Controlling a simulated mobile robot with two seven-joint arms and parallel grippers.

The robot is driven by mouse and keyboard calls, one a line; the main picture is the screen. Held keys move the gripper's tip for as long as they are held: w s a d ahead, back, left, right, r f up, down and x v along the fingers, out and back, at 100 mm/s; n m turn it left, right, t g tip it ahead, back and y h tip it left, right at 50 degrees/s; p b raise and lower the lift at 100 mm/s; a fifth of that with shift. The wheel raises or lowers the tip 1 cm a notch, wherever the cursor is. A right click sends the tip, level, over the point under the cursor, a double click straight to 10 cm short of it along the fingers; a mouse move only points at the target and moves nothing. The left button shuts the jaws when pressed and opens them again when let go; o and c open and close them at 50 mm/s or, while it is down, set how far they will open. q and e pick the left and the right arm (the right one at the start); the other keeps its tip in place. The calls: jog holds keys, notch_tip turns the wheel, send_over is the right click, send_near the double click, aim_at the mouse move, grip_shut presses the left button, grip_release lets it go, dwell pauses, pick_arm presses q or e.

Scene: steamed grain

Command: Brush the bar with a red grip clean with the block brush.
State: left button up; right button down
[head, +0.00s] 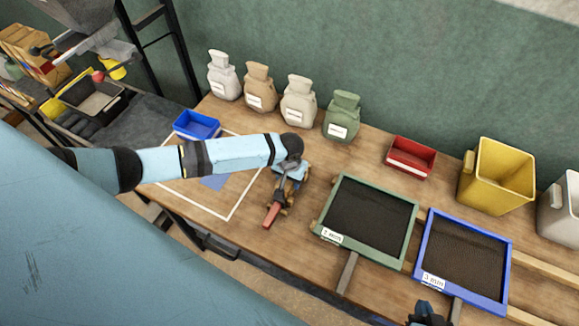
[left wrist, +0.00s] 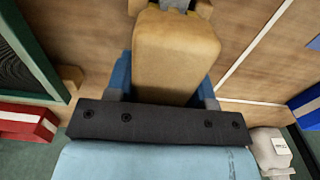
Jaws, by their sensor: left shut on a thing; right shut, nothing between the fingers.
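My left gripper (head: 288,176) is over the table, reaching in from the left. In the left wrist view its blue fingers are shut on the tan block brush (left wrist: 176,55). The bar's red grip (head: 272,215) points toward the table's front edge, and its dark shaft (head: 281,199) runs back under my left gripper. The far part of the bar is hidden by the gripper. Small wooden supports show beside the bar. I cannot tell whether the brush touches the bar. My right gripper (head: 426,314) is at the bottom edge, shut and empty.
A green-framed sieve (head: 410,236) and a blue-framed sieve (head: 506,267) lie to the right. A red tray (head: 411,157), a yellow bin (head: 497,185) and several sacks (head: 298,101) stand behind. A blue tray (head: 197,125) is left, near a white outlined area.

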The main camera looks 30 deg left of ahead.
pick_arm(q)
jog(key=shift+w+a+b, duration=0.15)
jog(key=shift+w+b, duration=0.25)
jog(key=shift+w, duration=1.95)
jog(key=shift+s+p, duration=0.5)
jog(key=shift+s, duration=2.1)
jog(key=shift+w+b, duration=0.6)
jog(key=shift+w, duration=1.95)
jog(key=shift+s+p, duration=0.6)
jog(key=shift+s, duration=0.45)
jog(key=shift+s+f, duration=0.1)
jog(key=shift+s, duration=1.45)
jog(key=shift+w+r, duration=0.1)
jog(key=shift+r, duration=4.05)
